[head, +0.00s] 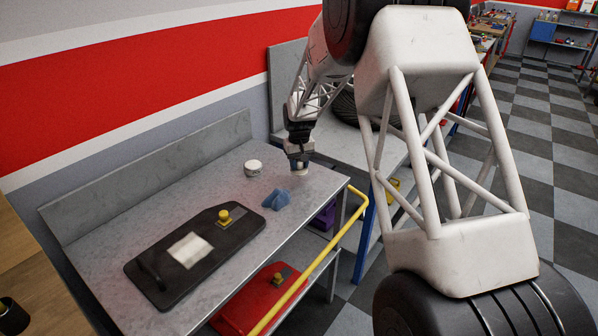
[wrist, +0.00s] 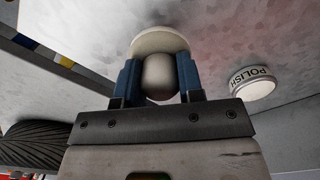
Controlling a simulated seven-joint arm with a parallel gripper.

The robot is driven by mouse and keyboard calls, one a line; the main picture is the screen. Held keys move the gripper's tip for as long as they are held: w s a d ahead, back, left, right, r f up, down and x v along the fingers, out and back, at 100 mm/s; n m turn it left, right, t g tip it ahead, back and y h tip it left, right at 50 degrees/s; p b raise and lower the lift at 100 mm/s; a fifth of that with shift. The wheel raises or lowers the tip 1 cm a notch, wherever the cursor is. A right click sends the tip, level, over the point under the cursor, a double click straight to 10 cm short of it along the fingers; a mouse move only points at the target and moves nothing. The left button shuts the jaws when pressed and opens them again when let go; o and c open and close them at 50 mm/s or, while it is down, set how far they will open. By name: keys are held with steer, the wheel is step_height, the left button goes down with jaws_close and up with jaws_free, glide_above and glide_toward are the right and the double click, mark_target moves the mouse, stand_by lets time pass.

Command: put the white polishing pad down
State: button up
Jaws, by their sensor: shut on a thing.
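The white polishing pad (wrist: 160,41) is a pale disc with a rounded grip, which sits between the two blue fingers of my gripper (wrist: 158,75) in the wrist view. My gripper is shut on that grip. In the head view my gripper (head: 298,163) points down at the far right end of the grey metal bench (head: 330,184), with a small pale bit of the pad (head: 300,171) showing below the fingers. The pad is close to the bench top; I cannot tell whether it touches.
A white polish tin (head: 253,167) stands left of my gripper; its "POLISH" label shows in the wrist view (wrist: 253,83). A blue wedge (head: 277,200) and a black panel (head: 150,262) with a yellow knob (head: 225,216) lie nearer. A yellow rail (head: 322,257) runs along the bench front.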

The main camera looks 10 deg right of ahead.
mark_target(299, 171)
steer(key=shift+f, duration=1.7)
steer(key=shift+f, duration=0.15)
steer(key=o, duration=0.9)
step_height(299, 171, up, 12)
steer(key=shift+r, duration=0.15)
